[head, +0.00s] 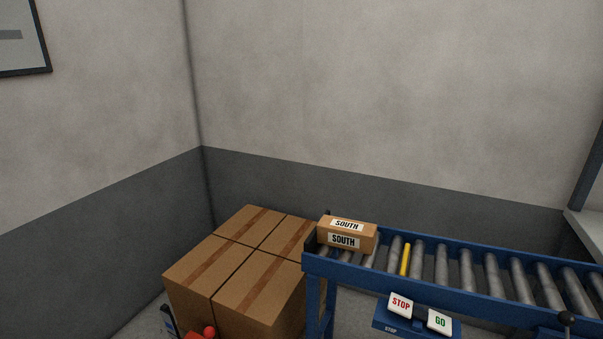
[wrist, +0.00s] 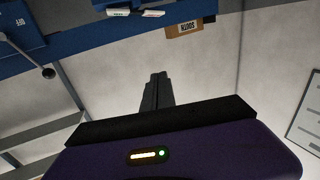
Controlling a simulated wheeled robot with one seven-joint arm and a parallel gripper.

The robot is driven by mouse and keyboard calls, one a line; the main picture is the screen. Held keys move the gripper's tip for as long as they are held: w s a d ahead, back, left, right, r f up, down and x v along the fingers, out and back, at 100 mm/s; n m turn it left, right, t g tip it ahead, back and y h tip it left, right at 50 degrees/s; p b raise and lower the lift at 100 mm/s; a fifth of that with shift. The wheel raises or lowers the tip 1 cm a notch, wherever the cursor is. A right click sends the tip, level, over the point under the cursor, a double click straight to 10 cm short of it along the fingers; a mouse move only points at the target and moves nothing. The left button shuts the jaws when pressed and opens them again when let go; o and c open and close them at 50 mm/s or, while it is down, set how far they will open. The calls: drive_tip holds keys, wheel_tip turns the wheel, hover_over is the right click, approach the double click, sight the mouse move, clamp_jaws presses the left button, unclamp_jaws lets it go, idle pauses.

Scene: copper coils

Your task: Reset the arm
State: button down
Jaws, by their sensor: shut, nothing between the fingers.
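My gripper (wrist: 155,92) shows in the wrist view, its dark fingers together and empty, pointing toward the wall. The wrist view looks upside down, with the blue conveyor frame along its top edge. My gripper and arm do not clearly show in the head view. Nothing touches the fingers.
A roller conveyor (head: 460,245) stands at the right. A box labelled SOUTH (head: 347,234) sits on its left end; it also shows in the wrist view (wrist: 184,27). STOP (head: 401,304) and GO (head: 439,320) plates hang on its front. Large cartons (head: 235,260) stand left of it.

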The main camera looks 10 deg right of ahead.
drive_tip(key=s+a+g+y, duration=0.1)
drive_tip(key=s+a, duration=0.1)
drive_tip(key=s, duration=0.5)
drive_tip(key=s+a+n+y+p, duration=0.1)
drive_tip(key=s+a, duration=0.2)
drive_tip(key=s, duration=0.4)
drive_tip(key=s+a+r+n+g+y, duration=0.1)
drive_tip(key=s+a+y, duration=0.1)
drive_tip(key=s, duration=0.5)
drive_tip(key=shift+a+g, duration=0.3)
drive_tip(key=shift+a, duration=0.3)
